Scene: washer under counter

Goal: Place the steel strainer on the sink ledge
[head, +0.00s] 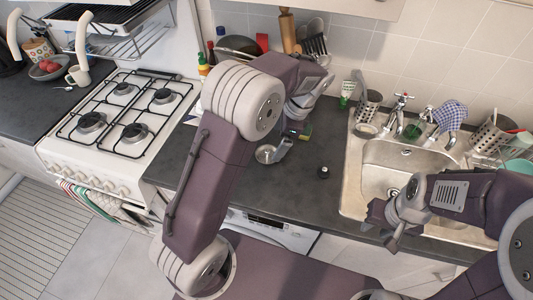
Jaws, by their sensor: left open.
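A small round steel piece, which looks like the steel strainer (267,154), lies on the dark counter left of the sink. A short steel part rises at its right side. My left gripper (297,116) is open and points down over the counter, behind and to the right of this piece; its fingertips are small and partly hidden. The sink ledge (353,172) is the pale metal rim around the basin. My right gripper (384,222) hangs over the front left of the sink; its finger gap is not clear.
A perforated steel holder (370,106), taps (398,112) and a checked cloth (450,114) crowd the sink's back. The hob (128,118) is left.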

